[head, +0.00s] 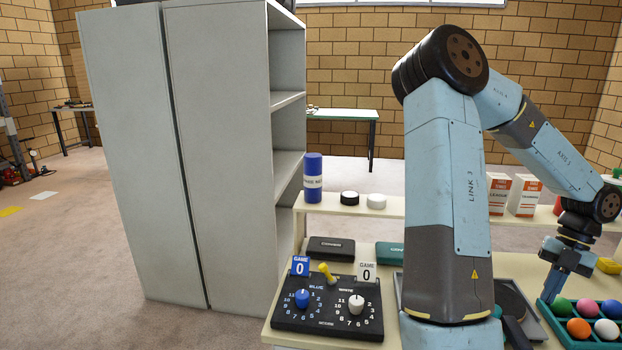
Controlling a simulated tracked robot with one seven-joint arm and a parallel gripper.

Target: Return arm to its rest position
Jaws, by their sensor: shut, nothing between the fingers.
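My blue-grey arm rises at the right of the head view and bends over to the right, then down. My gripper (550,292) points downward at the far right, shut and empty. Its tips are close to the back left of a green tray (556,328) of coloured balls. I cannot tell whether the tips touch the tray. My arm hides part of the table behind it.
A black scoring board (328,322) with blue and white knobs sits on the table's front left. A shelf behind bears a blue can (313,178), two pucks (362,199) and orange-white boxes (524,195). A tall grey cabinet (190,150) stands left.

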